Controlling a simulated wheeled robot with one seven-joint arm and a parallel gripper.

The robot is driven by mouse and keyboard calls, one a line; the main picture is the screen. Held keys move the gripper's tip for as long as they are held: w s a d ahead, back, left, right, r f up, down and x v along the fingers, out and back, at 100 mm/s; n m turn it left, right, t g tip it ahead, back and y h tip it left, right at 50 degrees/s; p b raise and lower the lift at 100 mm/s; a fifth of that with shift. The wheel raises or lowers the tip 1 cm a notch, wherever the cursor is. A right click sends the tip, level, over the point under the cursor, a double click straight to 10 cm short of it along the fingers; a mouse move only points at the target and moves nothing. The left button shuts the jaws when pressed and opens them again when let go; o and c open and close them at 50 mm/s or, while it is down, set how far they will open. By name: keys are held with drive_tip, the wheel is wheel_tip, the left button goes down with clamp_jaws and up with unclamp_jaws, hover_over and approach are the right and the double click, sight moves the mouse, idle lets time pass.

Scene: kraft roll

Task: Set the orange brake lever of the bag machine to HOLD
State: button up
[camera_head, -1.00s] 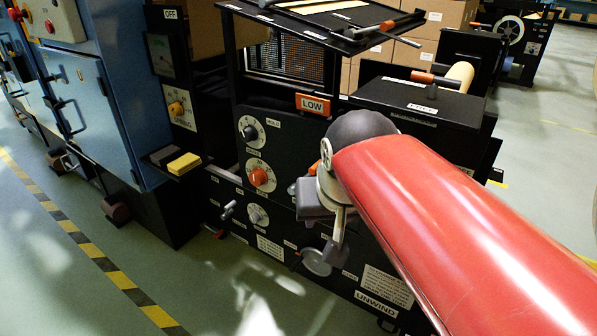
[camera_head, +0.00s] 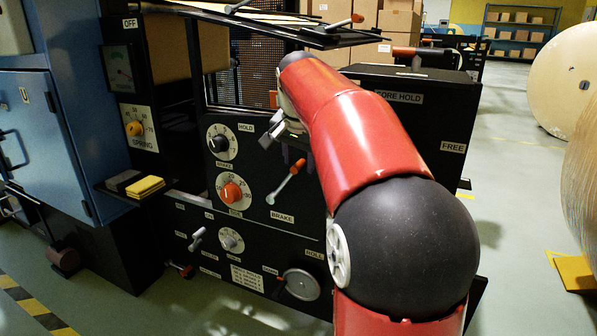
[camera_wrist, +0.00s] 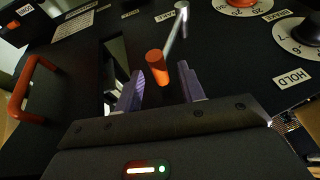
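The brake lever (camera_head: 286,182) sits on the machine's black front panel above a BRAKE label (camera_head: 282,218). Its metal rod slants up and right from its pivot to an orange grip. A HOLD label (camera_head: 246,127) is up and left of it, by the upper dial. My gripper (camera_head: 272,130) is above and left of the grip in the head view, partly hidden by my arm. In the wrist view my gripper (camera_wrist: 161,88) is open, and the lever's orange grip (camera_wrist: 157,66) shows between and just beyond its fingertips. I cannot tell whether they touch.
An orange-pointer dial (camera_head: 231,192) and a black-knob dial (camera_head: 221,142) are left of the lever. A crank disc (camera_head: 301,284) is below. An orange loop handle (camera_wrist: 32,88) stands out from the panel in the wrist view. A slot (camera_wrist: 117,70) lies beside the lever.

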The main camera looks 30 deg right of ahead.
sight(284, 183)
drive_tip(key=shift+x, duration=1.3)
clamp_jaws()
